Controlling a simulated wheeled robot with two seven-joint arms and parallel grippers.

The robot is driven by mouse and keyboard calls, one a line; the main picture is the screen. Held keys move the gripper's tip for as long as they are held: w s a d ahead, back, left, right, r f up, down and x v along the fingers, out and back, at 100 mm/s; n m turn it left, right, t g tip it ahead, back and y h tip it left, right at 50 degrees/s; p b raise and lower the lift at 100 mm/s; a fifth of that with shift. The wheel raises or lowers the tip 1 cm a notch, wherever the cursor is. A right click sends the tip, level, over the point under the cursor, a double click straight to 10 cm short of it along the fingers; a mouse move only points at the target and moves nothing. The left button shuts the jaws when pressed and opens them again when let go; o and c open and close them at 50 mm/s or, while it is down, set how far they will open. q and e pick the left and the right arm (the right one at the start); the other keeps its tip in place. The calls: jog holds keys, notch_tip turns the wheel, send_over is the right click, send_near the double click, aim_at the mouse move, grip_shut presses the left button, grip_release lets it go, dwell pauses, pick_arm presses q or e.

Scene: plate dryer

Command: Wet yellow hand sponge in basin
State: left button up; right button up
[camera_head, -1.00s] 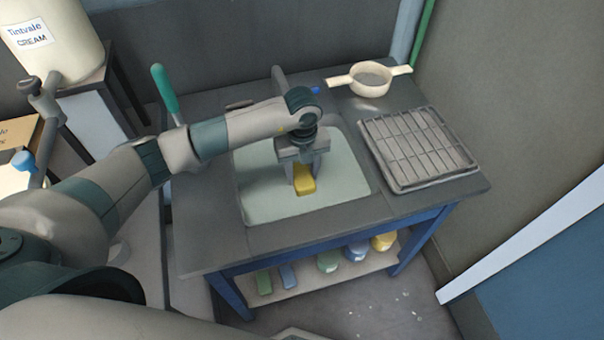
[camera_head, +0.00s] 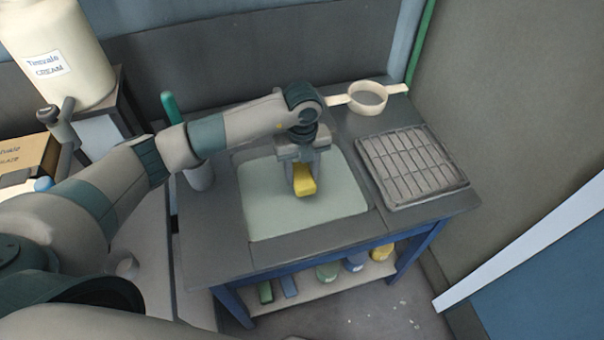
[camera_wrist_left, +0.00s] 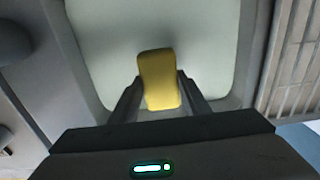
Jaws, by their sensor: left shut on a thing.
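The yellow hand sponge (camera_head: 304,181) is held between the fingers of my left gripper (camera_head: 302,172), over the pale basin (camera_head: 270,220) set into the dark counter. In the left wrist view the sponge (camera_wrist_left: 159,78) sits between the two fingertips of my left gripper (camera_wrist_left: 160,95), with the basin's pale floor (camera_wrist_left: 205,50) behind it. I cannot tell whether the sponge touches the basin floor or whether it is wet. My right gripper is in neither view.
A ribbed drying rack (camera_head: 412,168) lies right of the basin. A cream two-handled strainer (camera_head: 368,97) is at the back right. A green-handled item (camera_head: 168,106) stands at the left edge. Several items rest on the lower shelf (camera_head: 305,285). The cream container (camera_head: 52,62) is far left.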

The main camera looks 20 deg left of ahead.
pick_arm(q)
jog(key=shift+r+p, duration=0.65)
jog(key=shift+r, duration=0.7)
